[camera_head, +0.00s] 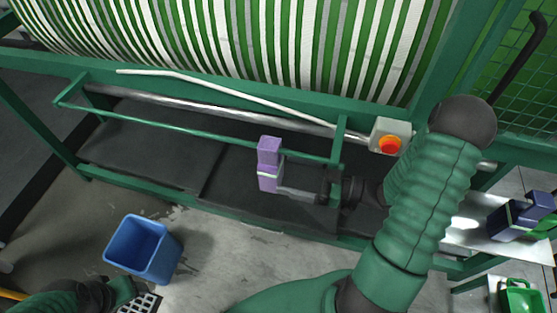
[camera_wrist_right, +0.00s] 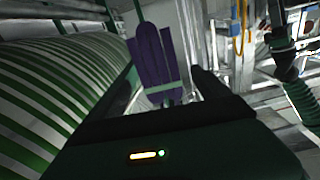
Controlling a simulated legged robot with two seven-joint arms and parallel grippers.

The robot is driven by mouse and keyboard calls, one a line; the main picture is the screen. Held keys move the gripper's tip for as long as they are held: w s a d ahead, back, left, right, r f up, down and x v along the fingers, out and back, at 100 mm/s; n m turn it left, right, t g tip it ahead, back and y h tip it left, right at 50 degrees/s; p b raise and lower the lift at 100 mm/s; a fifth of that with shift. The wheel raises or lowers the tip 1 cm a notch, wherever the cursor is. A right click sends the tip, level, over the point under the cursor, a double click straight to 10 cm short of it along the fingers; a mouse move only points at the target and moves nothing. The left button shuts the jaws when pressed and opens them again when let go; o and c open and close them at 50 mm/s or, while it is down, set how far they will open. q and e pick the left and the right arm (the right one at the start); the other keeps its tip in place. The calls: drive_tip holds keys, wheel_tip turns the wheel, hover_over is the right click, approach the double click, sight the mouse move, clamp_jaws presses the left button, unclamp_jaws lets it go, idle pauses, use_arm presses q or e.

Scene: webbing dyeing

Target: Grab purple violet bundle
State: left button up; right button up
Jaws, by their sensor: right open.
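The purple violet bundle (camera_head: 268,172), a blocky upright piece with a pale band, is at the tip of my right gripper (camera_head: 290,192) in the head view, in front of the dark trough. In the right wrist view the bundle (camera_wrist_right: 152,62) looks dark purple with a pale green band, and lies straight ahead between the fingers. My right gripper is open around or just short of it; I cannot tell whether the fingers touch it. My left arm shows at the bottom left; its gripper (camera_head: 128,292) is partly cut off and its jaws are unclear.
A green-and-white striped drum (camera_head: 250,45) fills the back. A green rail (camera_head: 190,132) runs along the trough. A blue bin (camera_head: 143,248) stands on the floor. A dark blue bundle (camera_head: 515,222) lies at the right.

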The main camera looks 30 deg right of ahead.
sight(278, 176)
drive_tip(key=w+a, duration=0.2)
drive_tip(key=a, duration=0.1)
drive_tip(key=w+a, duration=0.1)
drive_tip(key=a, duration=0.1)
drive_tip(key=shift+w+a+r, duration=0.15)
drive_tip(key=shift+a+r, duration=0.05)
drive_tip(key=shift+r, duration=0.2)
drive_tip(key=w, duration=0.2)
drive_tip(key=shift+w+a, duration=0.1)
drive_tip(key=shift+w, duration=0.2)
drive_tip(key=shift+w+d+f, duration=0.2)
drive_tip(key=shift+w+d, duration=0.2)
drive_tip(key=shift+d, duration=0.15)
drive_tip(key=shift+a, duration=0.3)
drive_tip(key=shift+c, duration=0.3)
drive_tip(key=shift+a+r, duration=0.2)
drive_tip(key=shift+a, duration=0.6)
drive_tip(key=c, duration=0.5)
drive_tip(key=shift+a, duration=0.1)
drive_tip(key=shift+c, duration=2.2)
drive_tip(key=shift+d+f, duration=0.1)
drive_tip(key=shift+d, duration=0.55)
drive_tip(key=c, duration=0.6)
drive_tip(key=shift+c, duration=1)
use_arm(q)
drive_tip(key=shift+a, duration=1.05)
use_arm(e)
drive_tip(key=shift+a, duration=0.15)
